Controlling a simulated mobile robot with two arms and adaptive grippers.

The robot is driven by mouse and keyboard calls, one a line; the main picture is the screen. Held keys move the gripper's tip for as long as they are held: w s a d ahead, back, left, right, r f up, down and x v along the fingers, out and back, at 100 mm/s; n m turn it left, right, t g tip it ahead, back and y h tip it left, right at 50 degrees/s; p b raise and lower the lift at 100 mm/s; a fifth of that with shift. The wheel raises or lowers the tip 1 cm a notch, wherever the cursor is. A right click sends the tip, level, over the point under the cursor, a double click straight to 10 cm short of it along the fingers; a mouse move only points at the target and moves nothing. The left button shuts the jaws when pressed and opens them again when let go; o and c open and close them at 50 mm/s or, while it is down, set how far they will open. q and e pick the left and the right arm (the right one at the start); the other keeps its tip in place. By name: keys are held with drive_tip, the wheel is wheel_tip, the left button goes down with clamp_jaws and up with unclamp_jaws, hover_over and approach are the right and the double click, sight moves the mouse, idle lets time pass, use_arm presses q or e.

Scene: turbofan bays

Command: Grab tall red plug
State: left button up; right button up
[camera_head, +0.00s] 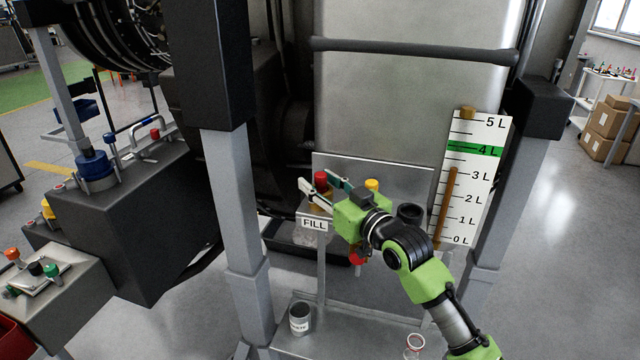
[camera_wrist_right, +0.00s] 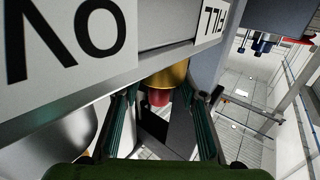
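The red plug (camera_head: 321,178) stands upright on a brass-coloured fitting above the FILL label (camera_head: 314,224). My right gripper (camera_head: 318,182) reaches in from the lower right, with its two fingers apart on either side of the plug. In the right wrist view the red plug (camera_wrist_right: 160,97) and its brass-coloured fitting (camera_wrist_right: 168,78) show between the spread fingers, with visible gaps. The view is upside down there. My left gripper is not in view.
A yellow cap (camera_head: 372,184) and a dark round opening (camera_head: 410,212) are right of the plug. A red part (camera_head: 357,258) shows below my gripper. The level gauge (camera_head: 474,180) stands at right. A grey post (camera_head: 232,200) rises at left. A can (camera_head: 299,319) stands below.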

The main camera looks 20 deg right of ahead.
drive_tip(key=shift+s, duration=0.15)
drive_tip(key=c, duration=1)
